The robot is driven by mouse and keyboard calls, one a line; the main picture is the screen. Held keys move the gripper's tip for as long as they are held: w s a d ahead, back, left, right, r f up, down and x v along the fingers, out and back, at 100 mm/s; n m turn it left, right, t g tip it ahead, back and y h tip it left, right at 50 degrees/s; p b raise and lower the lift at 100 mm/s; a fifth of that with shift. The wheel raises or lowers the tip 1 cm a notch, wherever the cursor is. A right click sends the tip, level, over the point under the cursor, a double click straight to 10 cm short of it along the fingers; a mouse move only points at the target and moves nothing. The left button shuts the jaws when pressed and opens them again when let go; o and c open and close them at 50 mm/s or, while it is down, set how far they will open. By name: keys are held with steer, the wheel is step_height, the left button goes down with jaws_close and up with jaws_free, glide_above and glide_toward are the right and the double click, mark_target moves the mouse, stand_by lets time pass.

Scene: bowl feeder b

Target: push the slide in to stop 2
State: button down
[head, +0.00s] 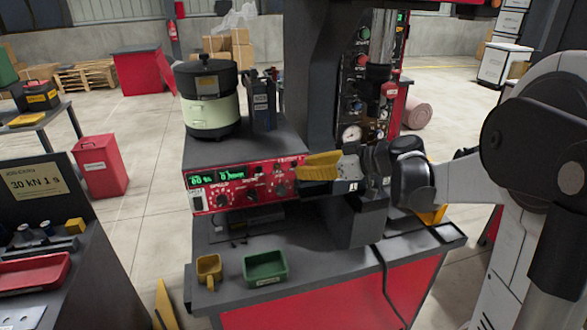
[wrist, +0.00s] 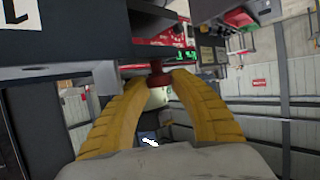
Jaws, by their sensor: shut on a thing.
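My gripper (head: 301,172) has its yellow fingers in front of the right end of the red control panel (head: 237,189) in the head view. In the wrist view the fingers (wrist: 160,80) close around a small dark red knob (wrist: 157,74) on a short stem, which looks like the slide's handle. The knob is hidden behind my fingers in the head view. The slide's body and its stop marks cannot be made out, so its position cannot be told.
A round feeder bowl (head: 209,112) stands on the grey machine top, left of the press column. A yellow bin (head: 208,268) and a green bin (head: 265,267) sit on the bench below the panel. A black cable hangs over the bench front.

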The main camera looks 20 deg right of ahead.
steer(key=shift+d+f, duration=0.1)
steer(key=shift+d, duration=0.05)
steer(key=c, duration=1.1)
jaws_free()
steer(key=shift+c, duration=0.2)
steer(key=v, duration=1.2)
